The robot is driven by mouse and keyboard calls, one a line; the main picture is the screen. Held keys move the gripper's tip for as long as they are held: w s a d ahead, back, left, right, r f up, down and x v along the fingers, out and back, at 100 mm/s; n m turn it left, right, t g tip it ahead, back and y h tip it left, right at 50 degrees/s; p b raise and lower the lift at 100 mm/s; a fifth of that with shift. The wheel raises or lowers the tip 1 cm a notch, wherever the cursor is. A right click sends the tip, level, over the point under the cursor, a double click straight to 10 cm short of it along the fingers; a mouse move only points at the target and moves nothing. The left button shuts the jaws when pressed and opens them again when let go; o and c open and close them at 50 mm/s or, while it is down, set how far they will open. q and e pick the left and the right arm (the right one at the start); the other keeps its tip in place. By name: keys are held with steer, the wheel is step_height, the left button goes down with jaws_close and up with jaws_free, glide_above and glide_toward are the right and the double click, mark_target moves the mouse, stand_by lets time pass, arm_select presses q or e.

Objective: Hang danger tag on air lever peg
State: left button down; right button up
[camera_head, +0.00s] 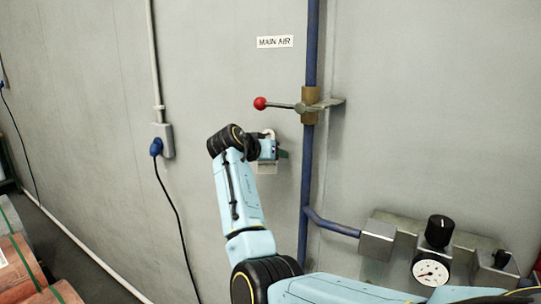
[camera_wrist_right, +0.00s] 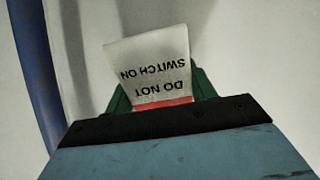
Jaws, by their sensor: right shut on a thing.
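The air lever (camera_head: 283,106) has a red ball knob (camera_head: 260,103) at its left end and lies about level, fixed to a brass valve (camera_head: 310,112) on the blue pipe. A grey flat part (camera_head: 333,103) juts out to the right of the valve; I cannot make out which part is the peg. My right gripper (camera_head: 281,153) is below the lever and left of the pipe. It is shut on the white danger tag (camera_wrist_right: 148,66), which reads "DO NOT SWITCH ON" upside down above a red band in the wrist view. My left gripper is out of view.
The vertical blue pipe (camera_head: 306,190) runs close to the right of my gripper. A grey manifold (camera_head: 378,237) with a gauge (camera_head: 430,270) and black knob (camera_head: 439,231) is at lower right. A wall socket (camera_head: 164,141) with a blue plug is left. The wall between is clear.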

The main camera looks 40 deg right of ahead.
steer(key=o, duration=1)
steer(key=shift+o, duration=0.2)
